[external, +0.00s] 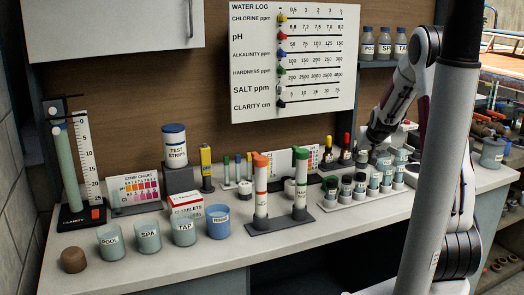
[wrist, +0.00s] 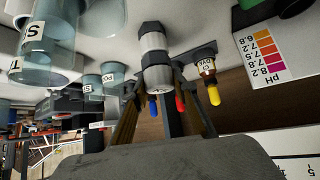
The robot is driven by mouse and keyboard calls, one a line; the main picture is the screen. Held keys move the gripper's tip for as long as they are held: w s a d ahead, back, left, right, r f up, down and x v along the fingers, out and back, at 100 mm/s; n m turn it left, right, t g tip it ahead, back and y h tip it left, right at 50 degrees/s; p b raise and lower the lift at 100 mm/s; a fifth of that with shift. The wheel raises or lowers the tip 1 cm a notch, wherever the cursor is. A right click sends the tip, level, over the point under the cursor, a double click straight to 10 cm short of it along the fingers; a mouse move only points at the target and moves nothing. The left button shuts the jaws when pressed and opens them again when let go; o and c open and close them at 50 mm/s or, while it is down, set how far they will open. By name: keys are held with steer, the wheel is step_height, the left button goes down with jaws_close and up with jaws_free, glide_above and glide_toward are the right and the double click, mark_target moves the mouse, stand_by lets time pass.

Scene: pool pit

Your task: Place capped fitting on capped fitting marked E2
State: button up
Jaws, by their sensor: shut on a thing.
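My gripper (external: 374,138) is low over the back right of the counter in the external view, its fingertips small and partly hidden. In the wrist view my gripper (wrist: 158,82) is shut on a capped fitting (wrist: 154,58), a pale grey cylinder with dark ends, between the two fingers. Whether it touches anything beneath cannot be told. In the external view, several small capped pieces stand in a rack, among them a dark-capped one (external: 331,187). No E2 mark is readable, so I cannot tell which fitting carries it.
Labelled vials (external: 387,178) stand in front of my gripper. Dropper bottles with coloured tips stand close by, one yellow-tipped (wrist: 211,82). A colour card (wrist: 270,45) is at the wrist view's upper right. Two tall orange- and green-capped tubes (external: 261,190) stand left.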

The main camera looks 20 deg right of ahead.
mark_target(363, 154)
steer(key=shift+f, duration=0.1)
steer(key=o, duration=1.1)
steer(key=shift+v, duration=2.05)
